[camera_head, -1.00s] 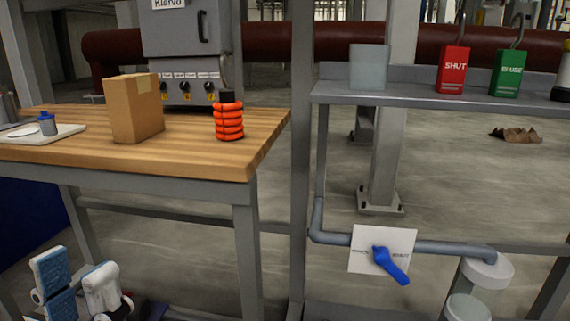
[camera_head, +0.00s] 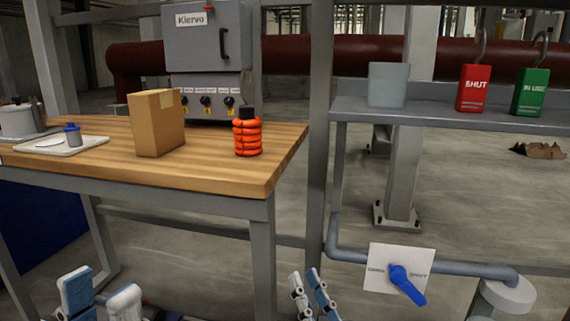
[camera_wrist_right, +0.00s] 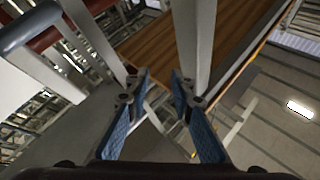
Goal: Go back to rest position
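My left gripper (camera_head: 100,297) is at the bottom left of the head view, low in front of the wooden-topped table (camera_head: 225,180). Its two blue-and-white fingers stand apart with nothing visible between them. My right gripper (camera_head: 311,295) is at the bottom middle of the head view, below the table's right end and left of the blue valve handle (camera_head: 406,284). In the right wrist view its two blue fingers (camera_wrist_right: 157,95) are apart, with no object between them. Neither gripper touches anything that I can see.
The table holds a cardboard box (camera_head: 156,123), an orange-ringed bottle (camera_head: 247,135) and a white tray (camera_head: 85,146).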

